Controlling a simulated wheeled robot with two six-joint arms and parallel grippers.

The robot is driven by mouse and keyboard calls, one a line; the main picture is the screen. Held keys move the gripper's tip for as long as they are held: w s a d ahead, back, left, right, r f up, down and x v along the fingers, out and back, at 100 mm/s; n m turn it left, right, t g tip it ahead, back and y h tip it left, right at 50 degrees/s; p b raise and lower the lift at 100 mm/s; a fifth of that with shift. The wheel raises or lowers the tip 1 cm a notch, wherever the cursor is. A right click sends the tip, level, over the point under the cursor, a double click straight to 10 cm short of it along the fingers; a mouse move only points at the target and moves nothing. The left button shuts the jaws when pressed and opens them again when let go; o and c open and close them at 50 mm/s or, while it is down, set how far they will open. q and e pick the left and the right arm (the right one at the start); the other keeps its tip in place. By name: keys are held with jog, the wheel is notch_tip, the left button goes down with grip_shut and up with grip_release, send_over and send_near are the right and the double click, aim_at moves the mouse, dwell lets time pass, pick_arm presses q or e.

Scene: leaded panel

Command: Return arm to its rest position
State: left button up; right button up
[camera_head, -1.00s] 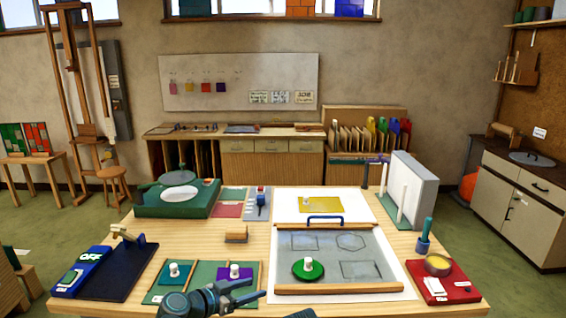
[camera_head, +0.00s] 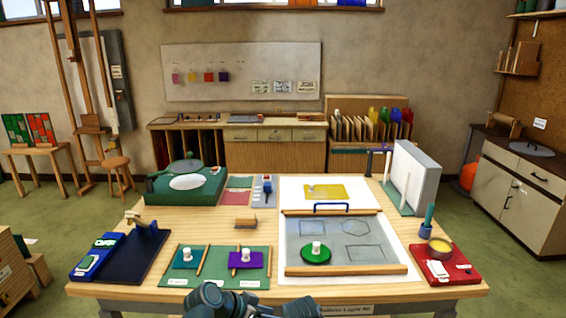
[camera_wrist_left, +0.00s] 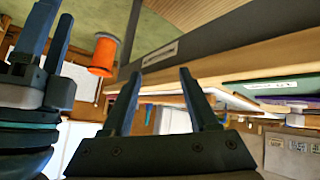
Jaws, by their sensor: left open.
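My left gripper (camera_wrist_left: 160,73) shows in the left wrist view with its two dark fingers apart and nothing between them. In the head view dark arm and gripper parts (camera_head: 245,300) sit at the bottom edge, in front of the table's near side and low in the picture. Their fingers are cut off or overlapping there. A second dark gripper, which looks like my right one (camera_wrist_left: 50,35), is at the upper left of the wrist view, with two fingers close together. Its opening is unclear.
The wooden table (camera_head: 210,216) fills the middle. Near its front edge are a green board (camera_head: 208,280) with knobbed teal and purple pieces, and a grey panel (camera_head: 340,230) bearing a knobbed green disc (camera_head: 316,258). A dark blue board (camera_head: 132,258) and red tray (camera_head: 447,268) stand at the sides.

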pick_arm(q)
jog(key=s+a+f+n+g+y+p, duration=0.1)
jog(key=s+a+f+n+g+y, duration=0.2)
jog(key=s+y, duration=0.6)
notch_tip(320, 180, down, 2)
jog(key=s+n+g, duration=0.1)
jog(key=s+g, duration=0.1)
jog(key=s, duration=0.1)
jog(key=shift+f+n+y, duration=0.15)
jog(key=shift+n+y, duration=0.15)
jog(key=shift+n, duration=0.1)
